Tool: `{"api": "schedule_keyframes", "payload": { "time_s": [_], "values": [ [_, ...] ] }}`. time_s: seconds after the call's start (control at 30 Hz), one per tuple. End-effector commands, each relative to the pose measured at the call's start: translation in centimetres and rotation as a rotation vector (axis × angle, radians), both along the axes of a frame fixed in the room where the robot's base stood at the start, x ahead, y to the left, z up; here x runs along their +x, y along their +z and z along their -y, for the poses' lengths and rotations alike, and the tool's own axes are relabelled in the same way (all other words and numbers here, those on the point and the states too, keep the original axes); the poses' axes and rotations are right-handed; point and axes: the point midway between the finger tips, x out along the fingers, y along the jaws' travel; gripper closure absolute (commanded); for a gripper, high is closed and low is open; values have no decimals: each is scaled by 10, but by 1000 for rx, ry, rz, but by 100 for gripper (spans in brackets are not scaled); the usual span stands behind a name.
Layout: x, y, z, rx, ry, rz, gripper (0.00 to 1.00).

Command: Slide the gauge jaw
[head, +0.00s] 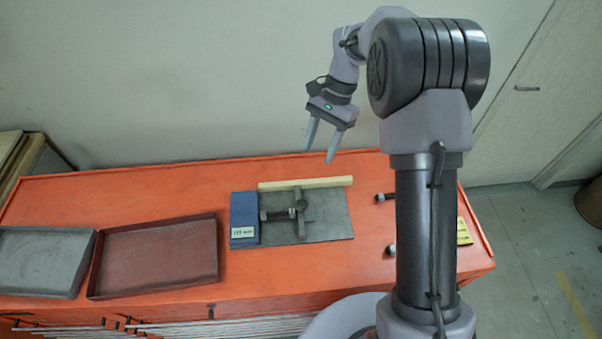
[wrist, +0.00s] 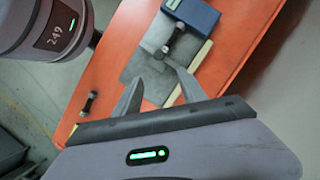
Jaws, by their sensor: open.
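The gauge stands on the orange bench, with a blue block (head: 244,235) bearing a white label at the left end of a dark grey plate (head: 333,223). The dark grey gauge jaw (head: 301,212) stands across the plate, right of the block. A short dark cylinder with a pale end lies between block and jaw. My gripper (head: 319,156) is open and empty, up in the air behind and above the plate, apart from the jaw. In the wrist view its fingers (wrist: 151,75) point towards the plate (wrist: 138,65) and blue block (wrist: 193,14); the jaw is partly hidden by a finger.
A pale wooden strip (head: 306,184) lies along the plate's back edge. A maroon tray (head: 155,284) and a grey tray (head: 40,291) are at left. Small dark cylindrical pieces (head: 384,197) and a yellow item (head: 464,232) lie at right. The wall is behind the bench.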

Motion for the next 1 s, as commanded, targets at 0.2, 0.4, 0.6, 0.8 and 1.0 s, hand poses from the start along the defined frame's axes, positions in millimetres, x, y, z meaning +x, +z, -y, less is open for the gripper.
{"api": "schedule_keyframes", "payload": {
  "time_s": [0.2, 0.4, 0.6, 0.8, 1.0],
  "values": [
    [-13, -45, -12, 0, 3, -3, 51],
    [-27, -91, -26, 0, 3, -3, 51],
    [-40, -132, -38, 0, 1, -1, 51],
    [-46, -154, -45, 0, 3, 2, 51],
    [-47, -158, -46, 0, 1, 2, 51]
  ]
}}
